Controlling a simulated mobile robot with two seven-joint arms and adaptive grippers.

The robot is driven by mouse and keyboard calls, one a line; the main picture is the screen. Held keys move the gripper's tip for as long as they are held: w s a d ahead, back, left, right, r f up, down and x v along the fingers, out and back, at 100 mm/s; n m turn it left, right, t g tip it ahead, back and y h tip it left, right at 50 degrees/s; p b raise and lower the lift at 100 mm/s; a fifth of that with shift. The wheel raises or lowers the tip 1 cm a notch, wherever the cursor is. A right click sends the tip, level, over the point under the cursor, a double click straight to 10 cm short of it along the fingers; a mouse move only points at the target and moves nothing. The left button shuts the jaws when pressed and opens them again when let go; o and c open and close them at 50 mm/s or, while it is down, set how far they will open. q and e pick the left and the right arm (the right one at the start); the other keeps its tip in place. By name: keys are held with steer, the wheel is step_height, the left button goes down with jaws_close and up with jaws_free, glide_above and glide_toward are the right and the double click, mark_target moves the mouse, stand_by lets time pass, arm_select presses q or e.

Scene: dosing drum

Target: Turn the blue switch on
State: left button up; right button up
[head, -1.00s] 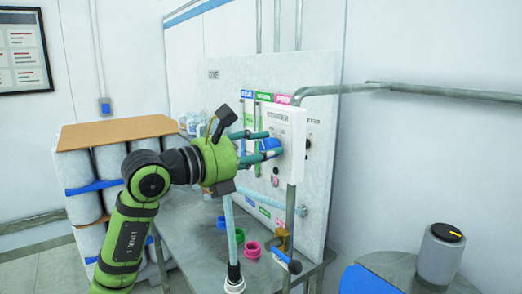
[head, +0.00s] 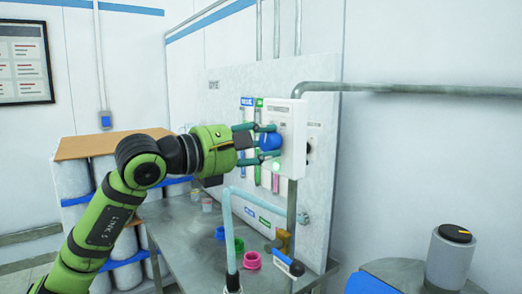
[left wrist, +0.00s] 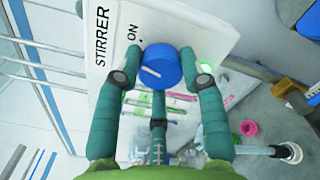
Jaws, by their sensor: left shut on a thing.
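The blue switch (head: 269,141) is a round knob on the front of a white box (head: 293,112). In the left wrist view the knob (left wrist: 161,66) carries a short white line, and the box face reads "STIRRER" and "ON" beside it. My left gripper (head: 262,143) has its green fingers on either side of the knob, shut on it; the fingertips (left wrist: 161,75) also flank it in the left wrist view. My right gripper is not in view.
The box is on an upright grey panel (head: 228,100) with colored strips. A grey pipe (head: 420,89) runs right from it. Below stand colored cups, including a pink one (head: 251,260), and a pale tube (head: 228,235). A grey canister (head: 449,258) stands at the lower right.

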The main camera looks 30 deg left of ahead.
arm_select(q)
steer(key=shift+r+m+b, duration=0.25)
steer(key=shift+m+b, duration=0.05)
steer(key=shift+m, duration=1.2)
steer(key=o, duration=1.1)
steer(key=shift+o, duration=0.2)
steer(key=shift+d, duration=0.15)
steer(key=shift+f, duration=0.1)
steer(key=shift+s+a+f, duration=0.15)
steer(key=shift+s+a, duration=0.25)
steer(key=shift+s, duration=0.1)
steer(key=v, duration=1.1)
steer(key=shift+d, duration=0.2)
